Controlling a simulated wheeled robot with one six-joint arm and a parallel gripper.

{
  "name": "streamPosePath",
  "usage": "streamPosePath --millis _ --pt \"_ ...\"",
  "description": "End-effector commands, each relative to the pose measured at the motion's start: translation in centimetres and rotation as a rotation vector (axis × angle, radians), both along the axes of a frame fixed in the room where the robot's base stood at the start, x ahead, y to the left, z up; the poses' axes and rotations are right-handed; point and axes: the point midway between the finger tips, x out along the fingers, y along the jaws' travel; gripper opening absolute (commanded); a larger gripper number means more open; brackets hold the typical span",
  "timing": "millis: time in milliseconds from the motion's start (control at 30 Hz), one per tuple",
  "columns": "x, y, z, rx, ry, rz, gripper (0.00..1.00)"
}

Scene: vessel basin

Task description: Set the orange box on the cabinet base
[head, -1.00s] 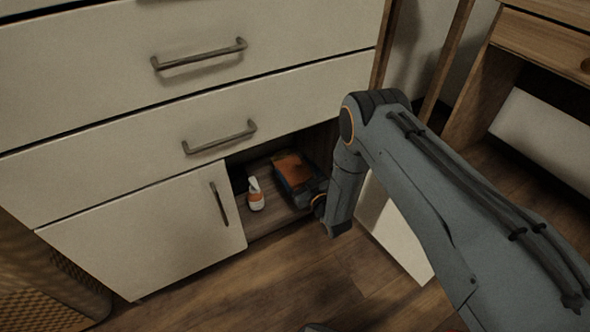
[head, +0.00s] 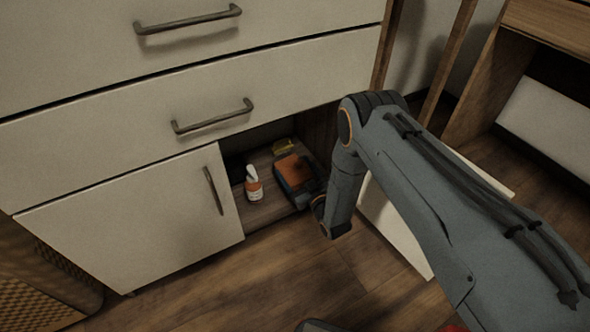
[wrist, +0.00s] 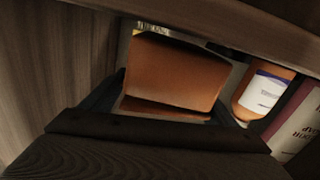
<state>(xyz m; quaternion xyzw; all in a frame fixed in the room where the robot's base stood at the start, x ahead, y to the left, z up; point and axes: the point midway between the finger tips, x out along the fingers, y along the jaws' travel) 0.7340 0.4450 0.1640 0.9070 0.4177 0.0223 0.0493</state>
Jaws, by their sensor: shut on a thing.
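The orange box (head: 291,169) is inside the open lower cabinet compartment, and it fills the middle of the wrist view (wrist: 175,72). My gripper (head: 300,186) reaches in from the right and is shut on the box. Its dark fingers (wrist: 172,92) lie on both sides of it in the wrist view. The cabinet base (head: 262,213) is the brown wooden floor of the compartment. The box is over or on this base; I cannot tell whether it touches it. My gripper hides part of the box.
A white and orange bottle (head: 253,186) stands on the base left of the box; it also shows in the wrist view (wrist: 264,92). A yellow item (head: 283,146) lies behind the box. The left door (head: 140,225) is shut.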

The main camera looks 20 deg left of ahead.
Motion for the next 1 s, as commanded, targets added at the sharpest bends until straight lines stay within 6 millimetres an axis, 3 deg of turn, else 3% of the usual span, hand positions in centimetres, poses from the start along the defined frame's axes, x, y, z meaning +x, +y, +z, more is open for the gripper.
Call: streamPosePath --millis 733,767,867,1000 --pt "0.0 0.0 -1.1 0.0 0.0 0.0 0.2" --pt "0.0 0.0 -1.1 0.0 0.0 0.0 0.86" --pt "0.0 0.0 -1.0 0.0 0.0 0.0 1.0" --pt "0.0 0.0 -1.1 0.0 0.0 0.0 1.0"
